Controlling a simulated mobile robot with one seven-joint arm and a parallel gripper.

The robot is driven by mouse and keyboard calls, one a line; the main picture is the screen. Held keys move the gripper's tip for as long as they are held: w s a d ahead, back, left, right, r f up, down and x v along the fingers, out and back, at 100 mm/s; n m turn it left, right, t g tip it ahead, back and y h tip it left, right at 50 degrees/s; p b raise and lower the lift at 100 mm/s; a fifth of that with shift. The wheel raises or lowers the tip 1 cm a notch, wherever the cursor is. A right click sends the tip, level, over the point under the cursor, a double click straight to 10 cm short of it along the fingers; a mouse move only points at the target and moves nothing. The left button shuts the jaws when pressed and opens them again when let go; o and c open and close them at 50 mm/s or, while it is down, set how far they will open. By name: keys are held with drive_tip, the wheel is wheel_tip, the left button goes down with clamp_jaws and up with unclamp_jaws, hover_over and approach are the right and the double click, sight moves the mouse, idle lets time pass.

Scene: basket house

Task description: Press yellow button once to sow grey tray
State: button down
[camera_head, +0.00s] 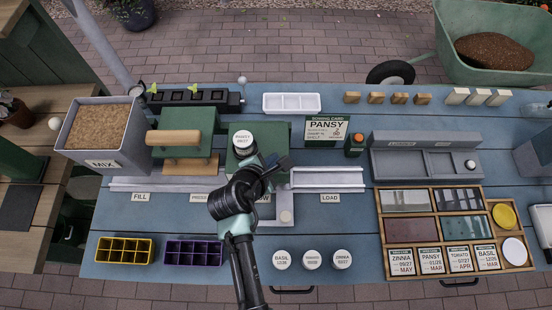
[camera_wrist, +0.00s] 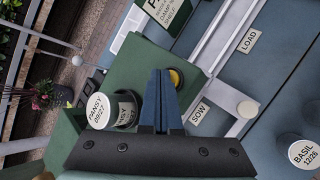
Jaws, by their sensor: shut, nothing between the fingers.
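The yellow button (camera_wrist: 177,77) shows in the wrist view as a round disc in a dark ring on the green sowing station (camera_wrist: 150,50). In the head view my arm hides it. My gripper (camera_head: 280,162) is shut and empty over the green station (camera_head: 284,135). In the wrist view the closed blue fingertips (camera_wrist: 164,72) lie just left of the button and partly overlap it; I cannot tell whether they touch it. A jar labelled PANSY (camera_head: 243,140) stands in the station's top, also in the wrist view (camera_wrist: 98,110). I cannot make out a grey tray at the station.
A SOW label (camera_wrist: 199,112) and white knob (camera_wrist: 247,109) are beside the station. The grey rail (camera_head: 328,179) runs right to LOAD. The green press (camera_head: 185,118) stands left. Three seed jars (camera_head: 312,259) and yellow (camera_head: 124,250) and purple (camera_head: 193,252) trays line the front.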

drive_tip(key=shift+f, duration=0.25)
idle(0.4)
drive_tip(key=shift+r+p, duration=1)
drive_tip(key=shift+p, duration=0.05)
drive_tip(key=shift+r, duration=0.1)
wheel_tip(320, 180, up, 5)
drive_tip(key=p, duration=0.5)
idle(0.5)
